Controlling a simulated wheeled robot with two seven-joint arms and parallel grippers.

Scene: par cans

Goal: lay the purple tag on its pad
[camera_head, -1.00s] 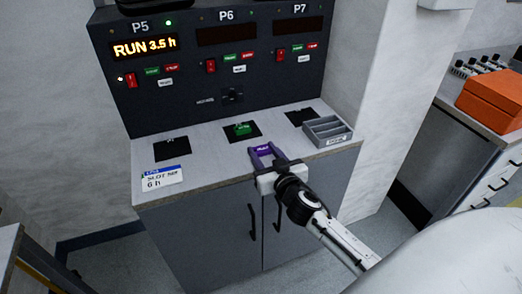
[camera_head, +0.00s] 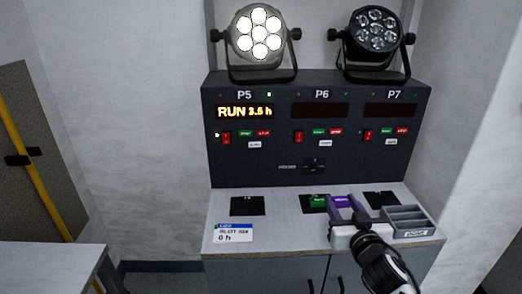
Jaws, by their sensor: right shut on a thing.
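The purple tag (camera_head: 342,201) is between the fingers of my right gripper (camera_head: 342,206), which is shut on it over the counter. The tag is in front of the panel, between the middle and right pads. The middle black pad (camera_head: 306,209) under P6 has a green tag (camera_head: 317,201) on it. The right black pad (camera_head: 381,199) under P7 looks bare, its front edge close to the grey tray. The left black pad (camera_head: 247,206) under P5 is bare. I cannot tell whether the purple tag touches the counter. My left gripper is out of view.
A grey compartment tray (camera_head: 409,224) stands at the counter's right front. A blue-and-white card (camera_head: 233,233) is at the left front. The dark control panel (camera_head: 260,170) rises behind, with P5 showing RUN 3.5 h. Above it, the left lamp (camera_head: 259,32) is lit, the right lamp (camera_head: 376,30) dark.

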